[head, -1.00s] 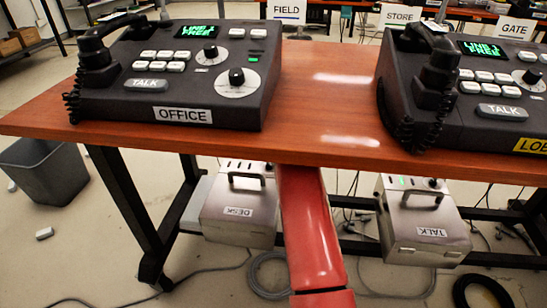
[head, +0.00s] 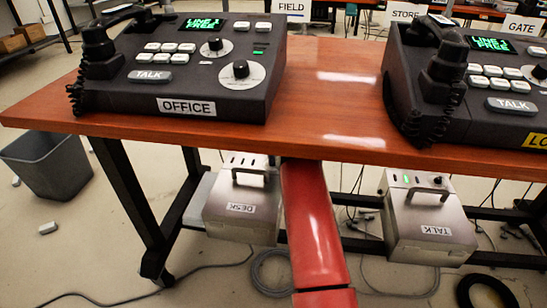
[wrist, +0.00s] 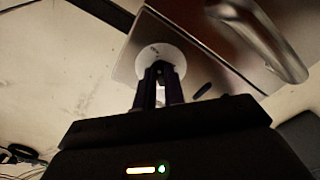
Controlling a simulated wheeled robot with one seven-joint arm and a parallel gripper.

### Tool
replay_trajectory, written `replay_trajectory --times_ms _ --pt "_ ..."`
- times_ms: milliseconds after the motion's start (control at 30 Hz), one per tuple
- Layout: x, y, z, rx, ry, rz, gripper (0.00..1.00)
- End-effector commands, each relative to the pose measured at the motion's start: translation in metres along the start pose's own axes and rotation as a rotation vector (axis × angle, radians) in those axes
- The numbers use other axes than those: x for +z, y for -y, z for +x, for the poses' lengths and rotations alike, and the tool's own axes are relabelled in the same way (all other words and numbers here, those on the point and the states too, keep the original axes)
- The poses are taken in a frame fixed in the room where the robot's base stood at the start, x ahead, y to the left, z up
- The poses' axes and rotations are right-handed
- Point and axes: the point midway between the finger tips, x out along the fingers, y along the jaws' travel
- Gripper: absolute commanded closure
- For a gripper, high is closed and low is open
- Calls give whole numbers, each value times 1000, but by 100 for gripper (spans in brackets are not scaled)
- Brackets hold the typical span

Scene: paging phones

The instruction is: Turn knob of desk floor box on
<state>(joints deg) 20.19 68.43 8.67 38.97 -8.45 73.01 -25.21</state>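The desk floor box (head: 240,208) is a metal box with a handle and an upside-down DESK label, under the table at left of centre in the head view. In the wrist view its metal face (wrist: 215,45) fills the upper right, with the large handle close by. A white round dial plate (wrist: 174,52) is on it. My gripper (wrist: 159,70) has its two dark fingers in front of this plate, with a narrow gap between them. The knob itself is hidden by the fingertips, so I cannot tell whether they grip it. My gripper is out of sight in the head view.
The wooden table (head: 330,100) stands over the boxes, with an OFFICE phone (head: 185,70) and a second phone (head: 470,85) on it. A TALK floor box (head: 432,225) stands at the right. A grey bin (head: 45,165), table legs and cables are around.

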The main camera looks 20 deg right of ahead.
Motion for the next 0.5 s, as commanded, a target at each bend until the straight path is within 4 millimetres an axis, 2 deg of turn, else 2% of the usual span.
replay_trajectory --times_ms 500 --pt "0 0 -2 1 1 67 100"
